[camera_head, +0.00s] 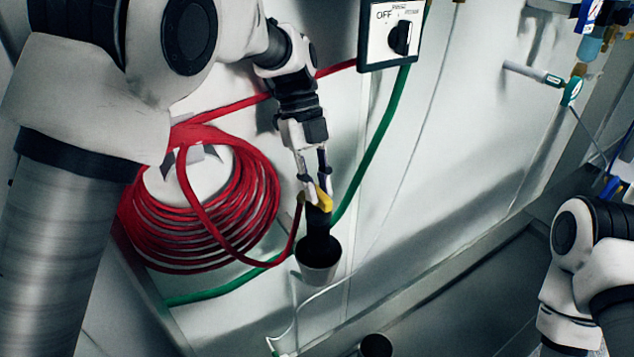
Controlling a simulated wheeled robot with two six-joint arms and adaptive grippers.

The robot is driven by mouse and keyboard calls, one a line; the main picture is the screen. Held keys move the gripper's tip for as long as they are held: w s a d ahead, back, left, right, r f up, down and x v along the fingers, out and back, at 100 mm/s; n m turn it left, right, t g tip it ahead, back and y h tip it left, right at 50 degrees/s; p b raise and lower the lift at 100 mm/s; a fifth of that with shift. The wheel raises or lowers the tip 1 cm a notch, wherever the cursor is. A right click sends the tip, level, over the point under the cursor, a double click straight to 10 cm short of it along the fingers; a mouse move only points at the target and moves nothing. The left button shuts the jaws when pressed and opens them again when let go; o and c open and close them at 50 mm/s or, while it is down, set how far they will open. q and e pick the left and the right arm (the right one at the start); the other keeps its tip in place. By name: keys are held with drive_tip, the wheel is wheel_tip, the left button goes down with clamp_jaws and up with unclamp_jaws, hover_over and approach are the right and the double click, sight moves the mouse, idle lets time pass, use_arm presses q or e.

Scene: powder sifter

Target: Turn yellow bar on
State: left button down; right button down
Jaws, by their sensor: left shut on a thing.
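The yellow bar (324,199) shows in the head view just below the middle, on top of a dark fitting over a grey cup-shaped end (319,258). My left gripper (316,188) comes down from above and its fingers are shut on the yellow bar. The fingers hide part of the bar. My right arm shows at the lower right edge, but its gripper is not visible.
A coiled red hose (262,205) hangs on the wall left of the gripper. A green hose (378,142) runs behind it. A switch box (390,33) marked OFF sits above right. A dark round opening (375,346) is below.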

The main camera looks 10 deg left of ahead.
use_arm(q)
drive_tip(key=shift+f, duration=0.1)
drive_tip(key=c, duration=1.1)
unclamp_jaws()
drive_tip(key=shift+w, duration=0.1)
wheel_tip(320, 180, up, 10)
